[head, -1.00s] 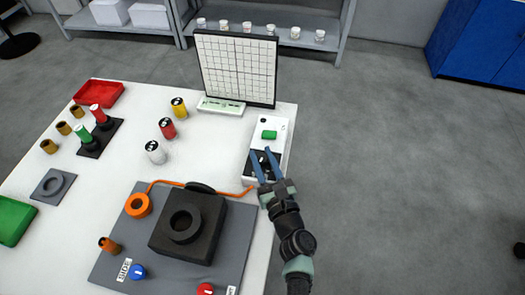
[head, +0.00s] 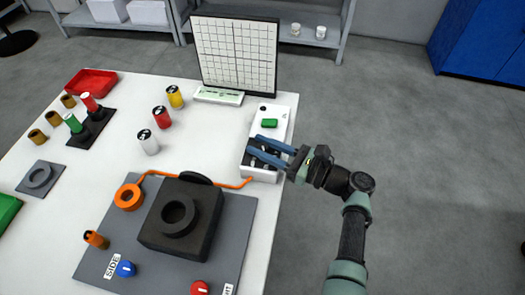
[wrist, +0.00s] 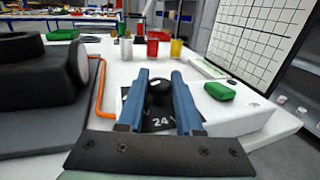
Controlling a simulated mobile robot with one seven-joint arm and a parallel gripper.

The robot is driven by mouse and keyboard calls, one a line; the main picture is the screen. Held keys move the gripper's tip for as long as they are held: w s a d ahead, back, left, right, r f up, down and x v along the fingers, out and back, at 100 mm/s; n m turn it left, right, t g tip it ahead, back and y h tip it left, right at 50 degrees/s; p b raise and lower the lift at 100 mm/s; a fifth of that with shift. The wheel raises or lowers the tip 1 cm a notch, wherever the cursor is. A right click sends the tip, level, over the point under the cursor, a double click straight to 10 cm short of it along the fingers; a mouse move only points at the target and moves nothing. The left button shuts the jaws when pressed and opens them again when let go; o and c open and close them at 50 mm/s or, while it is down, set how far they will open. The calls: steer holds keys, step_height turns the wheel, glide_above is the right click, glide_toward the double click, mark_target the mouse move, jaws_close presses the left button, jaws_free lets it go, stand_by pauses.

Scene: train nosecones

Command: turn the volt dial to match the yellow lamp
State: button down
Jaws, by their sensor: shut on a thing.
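The volt dial (wrist: 158,92) is a round black knob on a black panel at the near end of a white box (head: 281,112). A "24" label shows below the knob in the wrist view; its setting I cannot read surely. My gripper (wrist: 159,75) is shut on the dial, one blue finger on each side. In the head view my gripper (head: 255,146) reaches in from the right, and its fingers partly hide the panel. A yellow can-shaped thing (head: 174,97) stands at the back of the table; I cannot tell whether it is the yellow lamp.
A green block (head: 269,123) sits on the white box beyond the dial. A gridded board (head: 235,55) stands behind. Red (head: 161,117) and white (head: 148,143) cans stand left. A grey mat (head: 226,232) with a black housing (head: 190,220) and orange cable (head: 225,185) lies in front.

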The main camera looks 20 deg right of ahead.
stand_by(0.4)
steer(key=c, duration=0.6)
jaws_free()
steer(key=b+v, duration=0.1)
steer(key=v, duration=1.2)
steer(key=shift+w+d, duration=0.1)
steer(key=shift+w, duration=0.05)
